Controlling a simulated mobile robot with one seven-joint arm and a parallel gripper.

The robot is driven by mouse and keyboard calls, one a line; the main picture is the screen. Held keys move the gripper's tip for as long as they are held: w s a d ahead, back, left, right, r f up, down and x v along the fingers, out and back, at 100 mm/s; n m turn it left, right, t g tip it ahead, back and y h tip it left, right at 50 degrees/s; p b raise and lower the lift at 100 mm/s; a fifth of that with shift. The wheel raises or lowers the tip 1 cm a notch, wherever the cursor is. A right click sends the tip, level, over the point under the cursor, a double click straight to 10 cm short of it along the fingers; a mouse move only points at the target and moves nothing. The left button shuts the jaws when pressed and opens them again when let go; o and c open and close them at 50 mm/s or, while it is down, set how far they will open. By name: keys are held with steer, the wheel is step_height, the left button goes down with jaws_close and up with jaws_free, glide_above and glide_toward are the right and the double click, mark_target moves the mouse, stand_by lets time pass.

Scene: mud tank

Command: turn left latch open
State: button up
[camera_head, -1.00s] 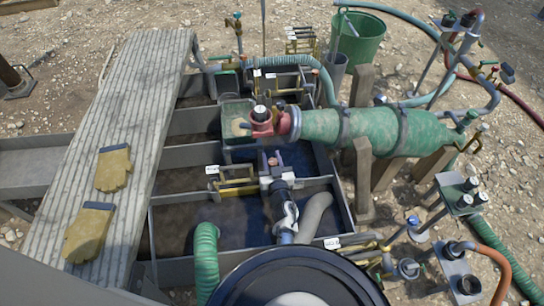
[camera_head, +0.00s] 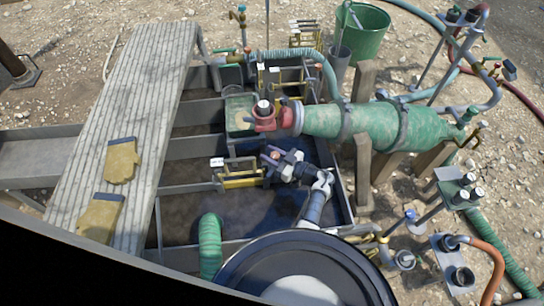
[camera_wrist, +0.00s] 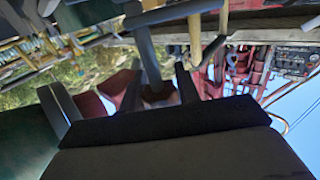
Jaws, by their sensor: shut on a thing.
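A yellow-railed gate (camera_head: 240,180) with a white tag stands on a tank divider, left of my gripper in the head view. My gripper (camera_head: 268,158) is at the right end of this gate and points left. In the wrist view my gripper (camera_wrist: 157,88) is shut on a dark grey upright bar (camera_wrist: 148,52), which looks like a latch handle. The bar meets a grey cross-bar (camera_wrist: 172,12) beside a yellow post (camera_wrist: 195,38). The exact grip is small and partly hidden in the head view, and I cannot tell how far the latch is turned.
A green tapered cylinder (camera_head: 385,125) with a red end lies across the tank's right side. A green hose (camera_head: 210,245) enters the front compartment. A plank walkway (camera_head: 135,110) with two yellow gloves runs along the left. More yellow-railed gates (camera_head: 282,82) stand farther back.

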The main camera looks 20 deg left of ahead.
steer(key=n+g+b, duration=0.1)
steer(key=g+b, duration=0.1)
steer(key=n+g+b, duration=0.2)
steer(key=g, duration=0.1)
steer(key=n+g+b, duration=0.2)
steer(key=g, duration=0.1)
steer(key=shift+s+f+y, duration=0.3)
steer(key=n+g+b, duration=0.2)
steer(key=shift+s+g+b, duration=0.2)
steer(key=shift+g+b, duration=0.1)
steer(key=shift+g, duration=0.1)
steer(key=shift+s+r+n+g+h+b, duration=0.1)
steer(key=shift+r+n+g+h+b, duration=0.1)
steer(key=shift+n+g+h+b, duration=0.35)
steer(key=shift+g, duration=0.35)
steer(key=o, duration=1)
steer(key=shift+a+r, duration=0.1)
steer(key=shift+r, duration=0.1)
step_height(320, 180, up, 20)
steer(key=p, duration=0.3)
steer(key=shift+p, duration=0.3)
